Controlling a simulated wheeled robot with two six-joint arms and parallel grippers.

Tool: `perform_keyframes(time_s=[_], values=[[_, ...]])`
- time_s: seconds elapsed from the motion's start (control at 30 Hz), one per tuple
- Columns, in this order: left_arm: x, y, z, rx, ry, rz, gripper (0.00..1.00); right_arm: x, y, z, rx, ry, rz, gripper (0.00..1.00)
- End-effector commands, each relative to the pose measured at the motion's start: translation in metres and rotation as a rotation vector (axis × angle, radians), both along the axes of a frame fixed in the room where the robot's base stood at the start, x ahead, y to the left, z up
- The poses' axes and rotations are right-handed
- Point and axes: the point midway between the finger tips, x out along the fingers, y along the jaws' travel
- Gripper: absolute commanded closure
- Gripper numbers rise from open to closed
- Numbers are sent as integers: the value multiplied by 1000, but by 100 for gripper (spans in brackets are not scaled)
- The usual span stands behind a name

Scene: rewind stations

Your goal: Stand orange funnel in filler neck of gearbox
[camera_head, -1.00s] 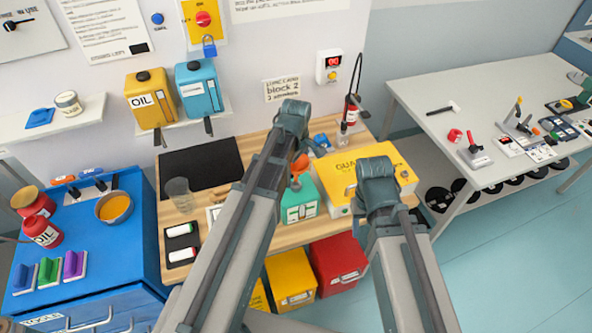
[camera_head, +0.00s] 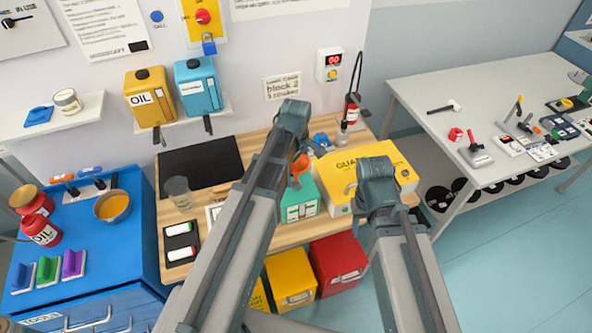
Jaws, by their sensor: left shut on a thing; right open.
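The orange funnel (camera_head: 300,163) is a small orange shape at the back of the wooden bench, partly hidden by my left arm. It is at the top of the green gearbox (camera_head: 302,201), which has a pale front marking. I cannot tell whether the funnel's spout is inside the filler neck, which is hidden. My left gripper (camera_head: 303,150) is shut on the funnel; its fingers are small and mostly covered by my arm. My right gripper (camera_head: 361,187) is open, over the yellow box to the right of the gearbox, with its fingers largely hidden behind my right arm.
The yellow box (camera_head: 395,160) stands right of the gearbox. A black mat (camera_head: 190,166), a clear cup (camera_head: 178,190) and a tray (camera_head: 181,242) with white rolls lie to the left. Yellow (camera_head: 290,275) and red (camera_head: 338,262) bins stand below the bench.

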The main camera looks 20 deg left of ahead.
Motion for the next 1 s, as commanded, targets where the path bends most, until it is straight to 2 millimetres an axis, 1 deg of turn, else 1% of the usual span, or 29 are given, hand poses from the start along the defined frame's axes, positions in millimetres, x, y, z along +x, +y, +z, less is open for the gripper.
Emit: perform_keyframes(time_s=[0.5, 1.0], values=[[0, 0, -7, 0, 0, 0, 58, 0, 0, -7, 0, 0, 0, 50], [0, 0, -6, 0, 0, 0, 58, 0, 0, -6, 0, 0, 0, 50]])
